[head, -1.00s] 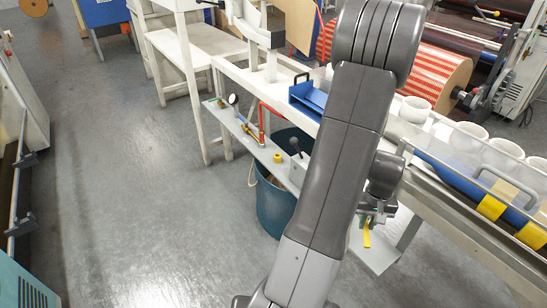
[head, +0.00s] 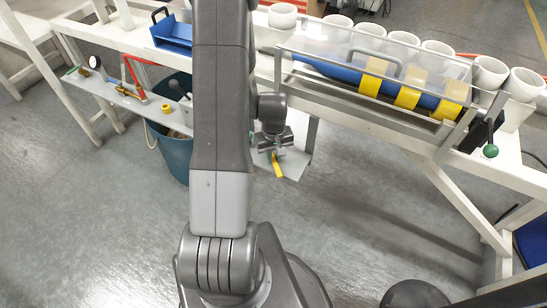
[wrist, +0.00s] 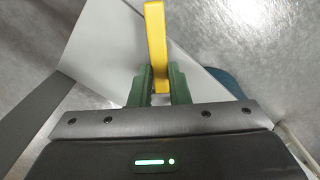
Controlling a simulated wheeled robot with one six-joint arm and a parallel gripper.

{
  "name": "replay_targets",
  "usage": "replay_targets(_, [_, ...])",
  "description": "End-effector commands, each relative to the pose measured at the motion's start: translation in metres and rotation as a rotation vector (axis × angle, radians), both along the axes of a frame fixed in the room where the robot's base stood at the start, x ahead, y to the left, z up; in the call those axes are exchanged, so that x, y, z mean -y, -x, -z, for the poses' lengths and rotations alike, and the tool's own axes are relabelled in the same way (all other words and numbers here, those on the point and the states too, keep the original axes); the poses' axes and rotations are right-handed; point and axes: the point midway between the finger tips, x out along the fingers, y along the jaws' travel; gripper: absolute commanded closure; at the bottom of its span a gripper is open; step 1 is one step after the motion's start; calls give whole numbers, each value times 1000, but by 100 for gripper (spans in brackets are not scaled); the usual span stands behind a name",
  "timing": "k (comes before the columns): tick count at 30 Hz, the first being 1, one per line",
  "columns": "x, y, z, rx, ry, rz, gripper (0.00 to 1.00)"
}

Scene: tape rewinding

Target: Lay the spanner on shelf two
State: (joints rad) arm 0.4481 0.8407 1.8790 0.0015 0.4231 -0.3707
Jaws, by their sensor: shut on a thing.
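My gripper (head: 276,150) hangs below the bench, right of my forearm. It is shut on a yellow bar (head: 278,168), which I take to be the spanner; its ends are hard to make out. In the wrist view the green fingers (wrist: 158,75) clamp the yellow bar (wrist: 155,38) from both sides, and it points away from the gripper. A pale grey plate (head: 297,162), low under the bench, lies behind the gripper. A narrow pale shelf (head: 108,93) with tools runs at the left under the bench. No shelf number is readable.
The narrow shelf carries a gauge, a red-handled tool and a yellow ring (head: 166,108). A teal bin (head: 172,150) stands below. A blue tray (head: 172,36) and white rolls stand on the bench. A green-knobbed lever (head: 490,151) juts out at right. The floor in front is clear.

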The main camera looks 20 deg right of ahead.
Motion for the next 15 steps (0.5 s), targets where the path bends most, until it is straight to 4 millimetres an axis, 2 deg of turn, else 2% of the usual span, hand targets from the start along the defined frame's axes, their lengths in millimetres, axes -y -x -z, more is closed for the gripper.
replay_targets(2, [0,0,9,-1,-1,0,100])
replay_targets(13, [0,0,14,1,0,0,100])
replay_targets(14, [0,0,13,1,0,0,80])
replay_targets(15, [0,0,12,1,0,0,72])
